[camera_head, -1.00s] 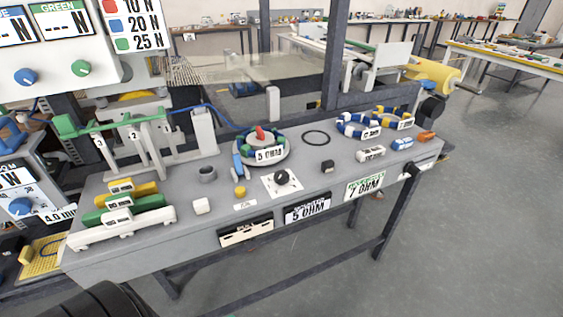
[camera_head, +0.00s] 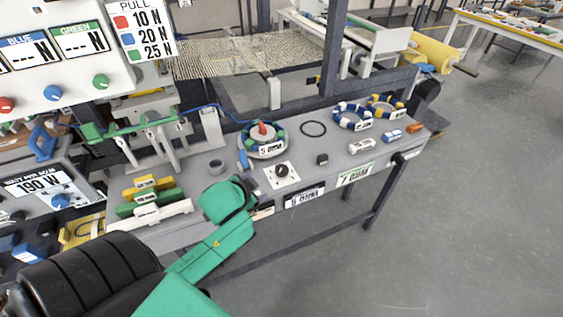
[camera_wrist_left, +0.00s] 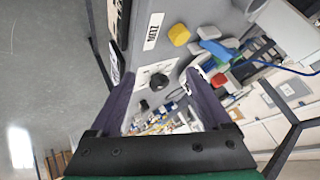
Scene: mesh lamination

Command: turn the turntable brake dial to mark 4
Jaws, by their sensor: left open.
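The brake dial, a round black knob (camera_head: 281,170), sits on a white marked plate (camera_head: 291,181) on the grey bench. It also shows in the left wrist view (camera_wrist_left: 159,82). Its marks are too small to read. My left gripper (camera_wrist_left: 154,72) is open in the left wrist view. Its dark fingers frame the knob, apparently without touching it. In the head view my green left arm hides the gripper's fingers. My right gripper is in neither view.
Yellow, green and white (camera_head: 163,212) holders stand at left. Block rings (camera_head: 352,117) are at back right.

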